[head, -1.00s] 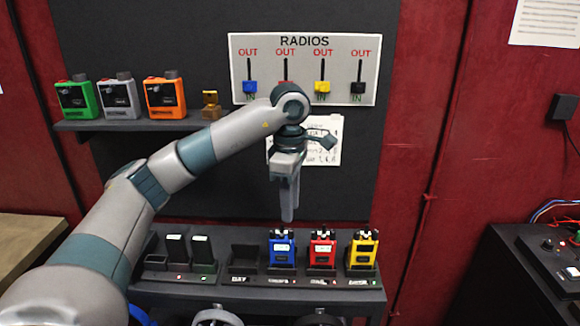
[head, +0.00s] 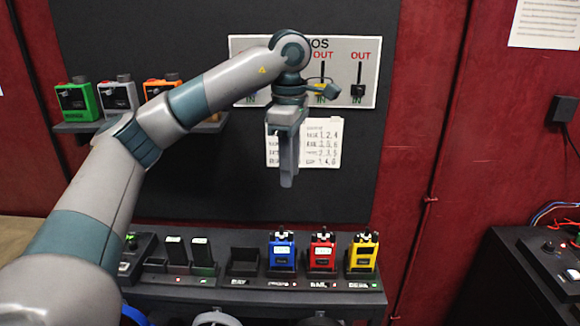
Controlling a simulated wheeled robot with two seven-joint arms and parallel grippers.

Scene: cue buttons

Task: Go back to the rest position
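My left arm reaches in from the left, and its gripper (head: 287,180) hangs pointing down in front of the dark board. It is apart from the radios and the shelf below it. The fingers are seen edge-on, so I cannot tell whether they are open or shut; no held object shows. My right gripper is not in view.
A blue radio (head: 282,254), a red radio (head: 322,254) and a yellow radio (head: 362,254) stand in the lower rack. Green (head: 77,101), grey (head: 118,97) and orange radios (head: 158,90) sit on the upper shelf. The RADIOS panel (head: 367,60) is partly hidden by my arm.

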